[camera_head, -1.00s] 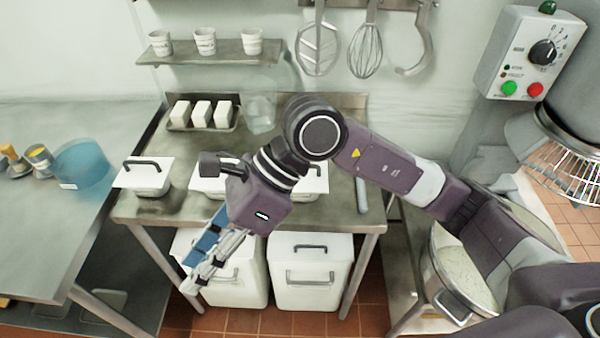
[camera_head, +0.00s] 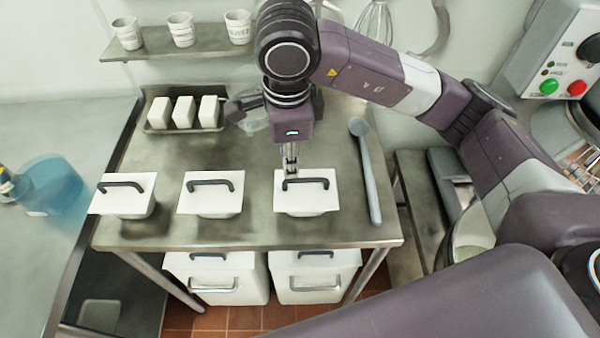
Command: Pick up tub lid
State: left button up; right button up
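Three small white tubs stand in a row on the steel table, each with a flat white lid and a dark arched handle. These are the left lid (camera_head: 112,205), the middle lid (camera_head: 208,204) and the right lid (camera_head: 308,204). My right gripper (camera_head: 291,170) points down over the right lid, at the back of its handle (camera_head: 303,182). The fingers show as a narrow pair seen nearly edge-on, so their opening and any contact with the handle cannot be made out. The lid sits on its tub. My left gripper is not in view.
A spoon-like tool (camera_head: 368,178) lies right of the right tub. A tray (camera_head: 150,129) with white blocks is at the back left. Cups stand on a wall shelf (camera_head: 190,54). White bins (camera_head: 235,285) are under the table (camera_head: 190,240). A blue container (camera_head: 52,185) stands on the left counter.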

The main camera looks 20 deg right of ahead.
aim_at(288, 180)
jog(key=shift+s+a+f+p, duration=0.1)
jog(key=shift+s+f+p, duration=0.2)
jog(key=shift+f, duration=0.3)
jog(key=shift+s+f+p, duration=0.15)
jog(key=shift+f+p, duration=0.1)
jog(key=shift+f, duration=0.35)
jog(key=shift+w+a+f+p, duration=0.1)
jog(key=shift+w+f+p, duration=0.1)
jog(key=shift+f+p, duration=0.3)
jog(key=shift+w+a+f+p, duration=0.15)
jog(key=shift+f+p, duration=0.1)
jog(key=shift+f, duration=0.4)
jog(key=shift+w+d+f, duration=0.1)
jog(key=shift+f, duration=0.5)
jog(key=shift+w+d+f, duration=0.1)
jog(key=shift+f, duration=0.5)
jog(key=shift+c, duration=1)
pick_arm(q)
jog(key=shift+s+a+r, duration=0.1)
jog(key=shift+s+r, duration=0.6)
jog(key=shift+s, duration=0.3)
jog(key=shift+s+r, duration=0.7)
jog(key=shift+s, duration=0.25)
pick_arm(e)
grip_shut()
